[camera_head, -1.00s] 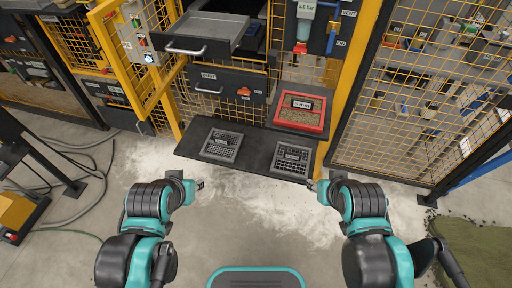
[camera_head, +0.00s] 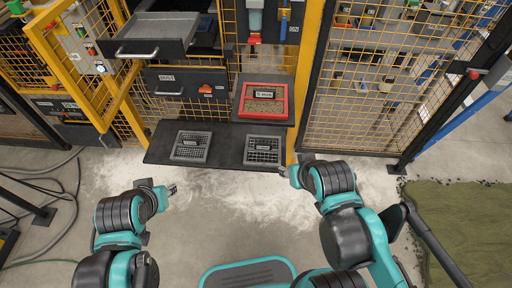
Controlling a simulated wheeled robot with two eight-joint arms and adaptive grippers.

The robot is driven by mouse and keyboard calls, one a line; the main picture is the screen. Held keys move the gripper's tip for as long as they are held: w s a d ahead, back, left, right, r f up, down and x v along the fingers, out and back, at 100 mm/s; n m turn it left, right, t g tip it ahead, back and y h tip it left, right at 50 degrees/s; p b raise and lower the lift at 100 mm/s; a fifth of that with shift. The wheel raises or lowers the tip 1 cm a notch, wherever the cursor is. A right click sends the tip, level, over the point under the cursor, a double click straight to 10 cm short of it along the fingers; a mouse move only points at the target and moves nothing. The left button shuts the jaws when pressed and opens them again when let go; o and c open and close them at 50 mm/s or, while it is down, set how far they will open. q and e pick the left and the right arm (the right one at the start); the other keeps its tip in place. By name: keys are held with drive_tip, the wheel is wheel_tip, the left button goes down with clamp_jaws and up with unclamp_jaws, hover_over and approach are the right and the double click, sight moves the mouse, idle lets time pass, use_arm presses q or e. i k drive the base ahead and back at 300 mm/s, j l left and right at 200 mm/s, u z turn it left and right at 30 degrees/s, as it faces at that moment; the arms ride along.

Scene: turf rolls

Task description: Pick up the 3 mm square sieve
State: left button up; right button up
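Two grey sieves lie on a black shelf (camera_head: 222,160): a left sieve (camera_head: 191,147) and a right sieve (camera_head: 263,150), both with gridded mesh and a small label. A red-framed sieve (camera_head: 264,99) with brownish contents sits on a raised ledge behind the right one. The labels are too small to read, so I cannot tell which is the 3 mm square sieve. My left gripper (camera_head: 172,189) is in front of the shelf's left part, apart from the sieves. My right gripper (camera_head: 282,170) is close to the right sieve's front right corner; contact is unclear. Both grippers' finger openings are too small to judge.
A grey drawer (camera_head: 148,35) stands open at upper left, above a closed dark drawer front (camera_head: 180,82). Yellow mesh fencing (camera_head: 360,90) flanks the station. Pale powder covers the floor before the shelf. Hoses (camera_head: 70,190) lie at left, a green mound (camera_head: 455,220) at right.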

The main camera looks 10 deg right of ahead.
sight(187, 142)
drive_tip(key=i+j+z, duration=0.2)
drive_tip(key=i+j, duration=0.15)
drive_tip(key=i+j+z, duration=0.25)
drive_tip(key=j, duration=0.3)
